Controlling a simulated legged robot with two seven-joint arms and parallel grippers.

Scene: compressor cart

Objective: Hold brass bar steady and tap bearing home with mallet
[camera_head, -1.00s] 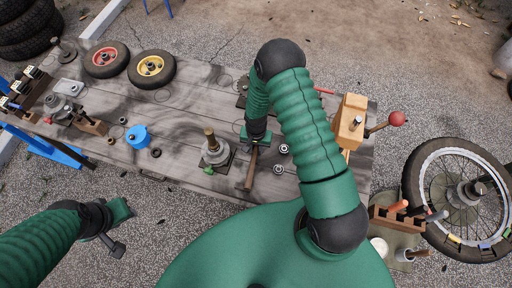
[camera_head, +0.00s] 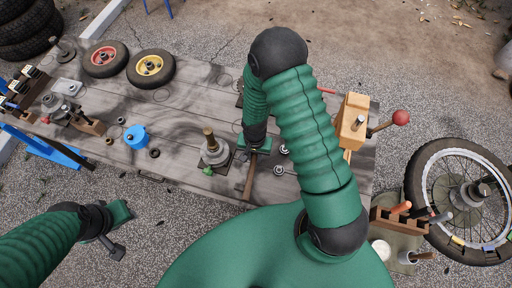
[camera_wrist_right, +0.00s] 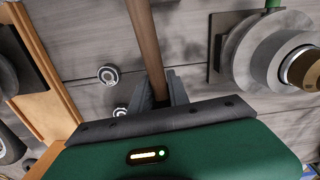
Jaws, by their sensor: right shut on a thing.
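A short brass bar (camera_head: 209,137) stands upright on a round grey hub (camera_head: 215,156) on the bench; it shows at the right edge of the right wrist view (camera_wrist_right: 304,68). My right gripper (camera_head: 256,150) is just right of the hub, shut on a brown wooden handle (camera_wrist_right: 145,40), which I take for the mallet's. The handle (camera_head: 249,178) points toward the bench's near edge; no mallet head is visible. My left gripper (camera_head: 125,213) is off the bench at lower left, apart from the bar; its jaw opening is unclear.
Small bearings (camera_head: 279,169) lie right of the handle. A wooden block with a red-knobbed lever (camera_head: 351,122) stands at the bench's right end. A spoked wheel (camera_head: 440,165) is beyond the bench at right.

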